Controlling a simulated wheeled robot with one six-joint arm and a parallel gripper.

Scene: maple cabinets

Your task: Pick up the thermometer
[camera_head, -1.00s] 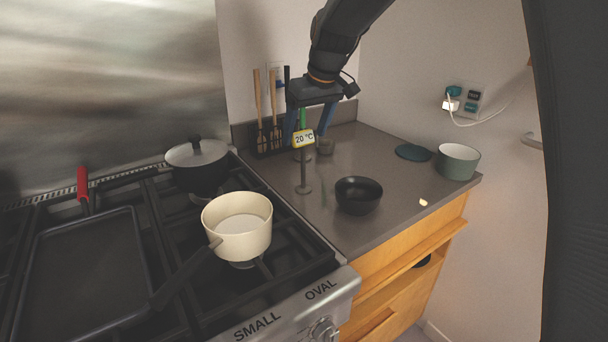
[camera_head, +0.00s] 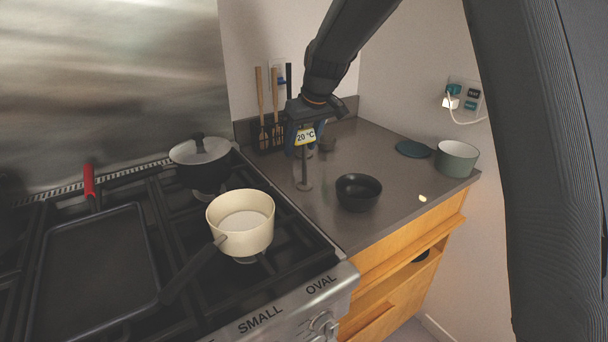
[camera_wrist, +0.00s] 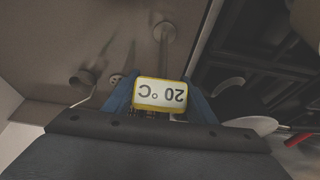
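The thermometer has a white display with a yellow edge reading "20 °C" (camera_head: 305,137). A thin stem below it runs down to a small round foot on the grey counter. In the wrist view, the display (camera_wrist: 160,94) faces the camera upside down, and the stem runs away behind it to the foot. My gripper (camera_head: 305,147) points down over the thermometer. Its blue fingers (camera_wrist: 160,100) flank the display closely, one on each side, and look shut on it. The exact contact faces are partly hidden by the display.
A black bowl (camera_head: 358,191) stands close on the right, with a green pot (camera_head: 457,159) and dark lid (camera_head: 413,149) beyond. A utensil rack (camera_head: 263,136) is behind left. The stove holds a cream saucepan (camera_head: 241,226) and a lidded pot (camera_head: 202,167).

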